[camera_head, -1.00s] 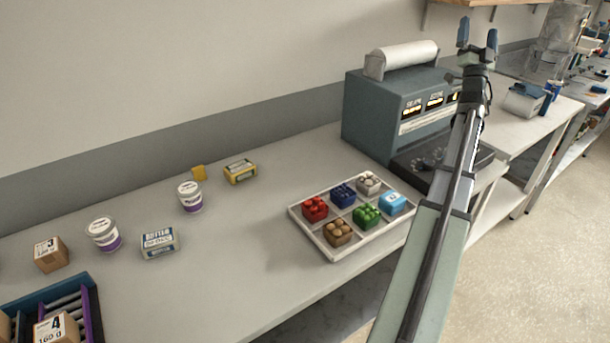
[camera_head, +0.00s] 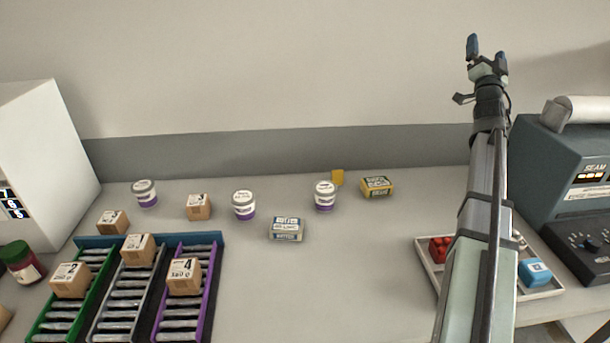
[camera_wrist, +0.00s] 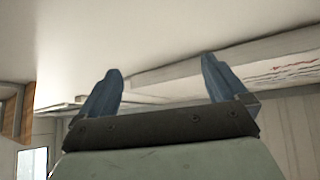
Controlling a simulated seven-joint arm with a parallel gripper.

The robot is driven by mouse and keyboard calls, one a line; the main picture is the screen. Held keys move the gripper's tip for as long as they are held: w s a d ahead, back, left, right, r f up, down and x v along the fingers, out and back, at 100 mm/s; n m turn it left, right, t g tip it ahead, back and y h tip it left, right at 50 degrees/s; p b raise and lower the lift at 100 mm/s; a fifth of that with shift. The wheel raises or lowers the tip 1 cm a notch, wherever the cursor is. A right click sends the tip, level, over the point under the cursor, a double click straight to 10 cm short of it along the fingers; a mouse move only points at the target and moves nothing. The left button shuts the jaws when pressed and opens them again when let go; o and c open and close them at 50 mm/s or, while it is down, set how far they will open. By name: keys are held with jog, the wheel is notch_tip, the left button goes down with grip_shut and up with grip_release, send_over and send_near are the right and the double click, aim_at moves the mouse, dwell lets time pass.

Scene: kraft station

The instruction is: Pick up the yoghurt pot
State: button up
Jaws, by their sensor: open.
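Several white pots with purple bases, which look like yoghurt pots, stand upright on the grey bench in the head view. One pot (camera_head: 144,194) is at the far left, one pot (camera_head: 244,205) is in the middle, and one pot (camera_head: 325,196) is at the right near a yellow box. I cannot tell which one the task means. My gripper (camera_head: 487,52) is raised high at the upper right, well above the bench and apart from the pots. It is open and empty. In the wrist view its two blue fingers (camera_wrist: 158,92) are spread, and no pot shows.
Butter (camera_head: 286,229) and a yellow box (camera_head: 377,187) lie near the pots. A coloured roller rack (camera_head: 205,310) with small cartons stands front left. A tray (camera_head: 548,290) of coloured blocks and a seam machine (camera_head: 560,165) are at right. The bench's front middle is clear.

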jog(key=w+a+f+m+g+y, duration=0.1)
jog(key=w+a+f+m+g, duration=0.15)
jog(key=a, duration=0.65)
jog(key=w+a+f+m+g+y, duration=0.1)
jog(key=w+a, duration=0.3)
jog(key=a, duration=0.4)
jog(key=n+g+y, duration=0.4)
jog(key=g+y, duration=0.2)
jog(key=g, duration=1.4)
send_over(243, 196)
jog(key=w, duration=0.1)
notch_tip(243, 196, down, 22)
jog(key=f, duration=0.8)
jog(key=shift+d, duration=0.2)
jog(key=shift+s+a+f, duration=0.1)
jog(key=shift+s+f, duration=0.05)
jog(key=shift+f, duration=0.7)
jog(key=shift+s+a+f, duration=0.1)
jog(key=shift+s+f, duration=0.05)
jog(key=shift+f, duration=0.75)
jog(key=shift+s+a+f, duration=0.1)
jog(key=shift+s+f, duration=0.05)
jog(key=shift+f, duration=0.7)
